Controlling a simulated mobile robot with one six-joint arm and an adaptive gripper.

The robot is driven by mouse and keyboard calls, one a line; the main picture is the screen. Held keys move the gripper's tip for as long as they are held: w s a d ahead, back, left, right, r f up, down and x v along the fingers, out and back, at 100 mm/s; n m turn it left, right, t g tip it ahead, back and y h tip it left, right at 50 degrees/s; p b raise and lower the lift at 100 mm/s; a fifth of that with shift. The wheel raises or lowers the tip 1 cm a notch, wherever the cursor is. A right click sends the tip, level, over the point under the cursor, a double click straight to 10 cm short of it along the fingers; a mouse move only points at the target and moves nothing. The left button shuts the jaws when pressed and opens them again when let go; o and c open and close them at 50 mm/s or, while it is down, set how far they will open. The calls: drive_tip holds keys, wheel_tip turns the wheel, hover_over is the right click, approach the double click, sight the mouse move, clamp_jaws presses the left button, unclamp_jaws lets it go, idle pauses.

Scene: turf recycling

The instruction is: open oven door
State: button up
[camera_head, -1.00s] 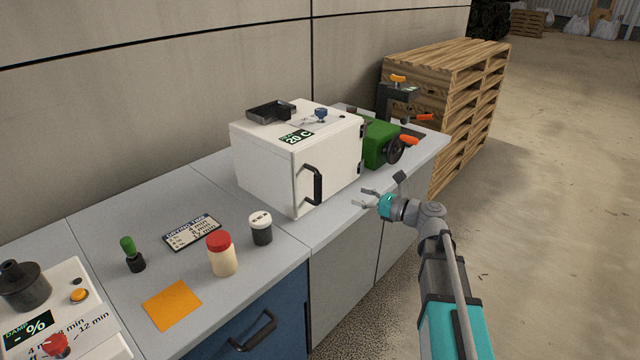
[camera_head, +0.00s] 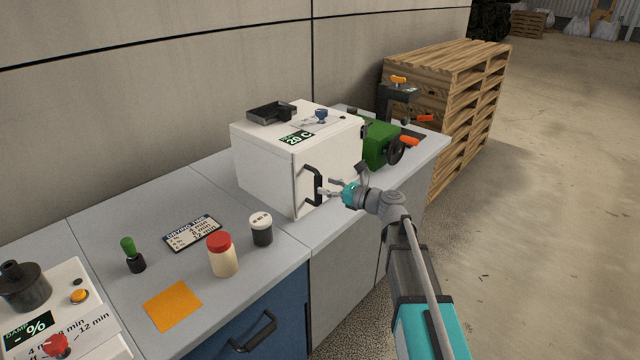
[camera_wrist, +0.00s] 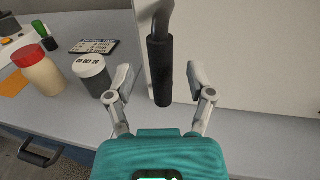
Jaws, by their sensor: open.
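The white oven (camera_head: 262,160) stands on the grey counter, its door (camera_head: 336,166) shut. A black upright handle (camera_head: 316,187) is on the door; it also shows in the wrist view (camera_wrist: 161,68). My gripper (camera_head: 328,188) is open at the handle. In the wrist view my gripper (camera_wrist: 164,85) has one finger on each side of the handle's lower part, with gaps visible. I cannot tell whether the fingertips reach fully around it.
A red-lidded jar (camera_head: 222,255), a white-lidded jar (camera_head: 261,229) and a drying-time card (camera_head: 191,233) are left of the oven on the counter. A green machine (camera_head: 380,145) stands right of the oven. Stacked pallets (camera_head: 455,100) are behind; the floor at right is clear.

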sight(321, 185)
drive_tip(key=shift+x, duration=1.7)
drive_tip(key=shift+s, duration=0.1)
clamp_jaws()
drive_tip(key=shift+d, duration=0.25)
drive_tip(key=shift+s+a, duration=0.15)
drive_tip(key=shift+a, duration=0.1)
